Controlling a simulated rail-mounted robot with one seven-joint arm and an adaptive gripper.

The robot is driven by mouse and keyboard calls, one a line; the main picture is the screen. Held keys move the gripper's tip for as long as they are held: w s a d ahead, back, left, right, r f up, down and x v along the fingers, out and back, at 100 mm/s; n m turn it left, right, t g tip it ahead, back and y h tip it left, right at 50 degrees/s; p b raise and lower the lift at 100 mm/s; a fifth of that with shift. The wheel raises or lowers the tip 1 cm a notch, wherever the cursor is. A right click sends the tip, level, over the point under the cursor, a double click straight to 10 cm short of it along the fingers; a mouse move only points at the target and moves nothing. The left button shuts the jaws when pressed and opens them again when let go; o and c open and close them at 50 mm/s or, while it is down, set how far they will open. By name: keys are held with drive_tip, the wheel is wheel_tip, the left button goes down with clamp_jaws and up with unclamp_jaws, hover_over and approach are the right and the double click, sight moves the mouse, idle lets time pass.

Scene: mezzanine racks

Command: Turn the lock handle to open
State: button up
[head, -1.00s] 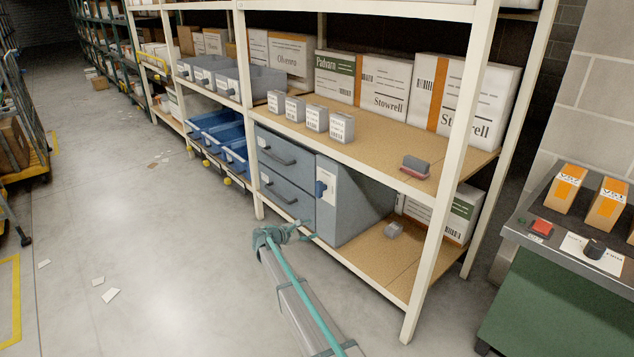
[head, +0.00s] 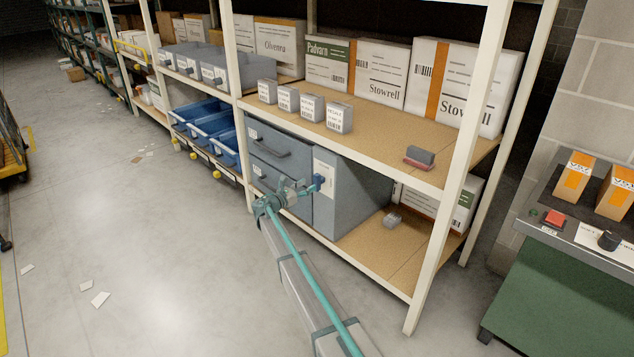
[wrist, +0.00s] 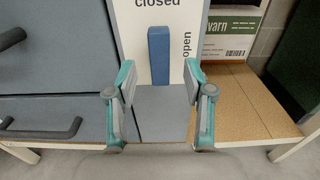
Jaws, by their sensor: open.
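The lock handle is a blue bar on a white plate (head: 324,208) on the right side of a grey drawer cabinet (head: 350,207) on the lower shelf. In the wrist view the lock handle (wrist: 159,56) stands upright, below the word "closed", with "open" printed to its right. My gripper (head: 308,188) is open beside the handle in the head view. In the wrist view my gripper (wrist: 159,75) has one finger on each side of the handle's lower end, with gaps on both sides and nothing held.
Two drawers with dark pulls (wrist: 45,128) lie left of the handle. A shelf upright (head: 447,180) stands to the right. A small grey object (head: 392,219) sits on the lower board. A control table (head: 570,260) is at far right. The aisle floor is open at left.

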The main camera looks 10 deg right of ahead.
sight(315, 181)
drive_tip(key=x, duration=0.6)
drive_tip(key=shift+w+d, duration=0.2)
drive_tip(key=shift+c, duration=0.3)
clamp_jaws()
